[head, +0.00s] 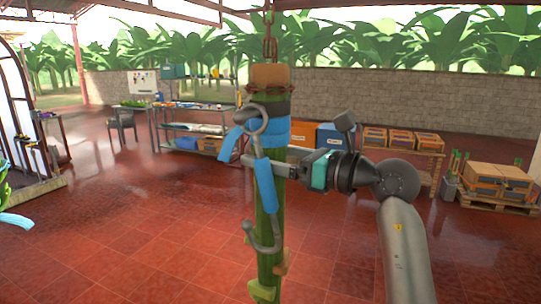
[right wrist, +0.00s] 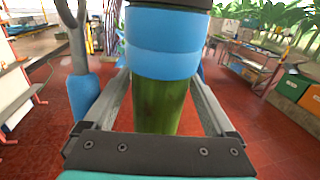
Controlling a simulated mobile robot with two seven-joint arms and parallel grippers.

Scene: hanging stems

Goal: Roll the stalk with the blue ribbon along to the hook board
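The thick green stalk (head: 270,215) hangs upright from a rusty chain (head: 269,40). Its blue ribbon (head: 290,132) is wrapped around the upper part, below a dark band. A metal hook with a blue sleeve (head: 265,185) hangs in front of the stalk; it also shows at left in the right wrist view (right wrist: 85,95). My right gripper (head: 268,168) reaches in from the right, just below the ribbon. Its fingers lie either side of the stalk (right wrist: 160,108); whether they press on it is unclear. My left gripper is out of view. I cannot make out a hook board for certain.
Shelving (head: 193,128) and a white board (head: 143,82) stand at the back. Blue and orange bins (head: 303,134), crates on a bench (head: 412,140) and a pallet of boxes (head: 498,185) are at right. A green bunch with blue strip (head: 14,221) shows at the left edge. The tiled floor is clear.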

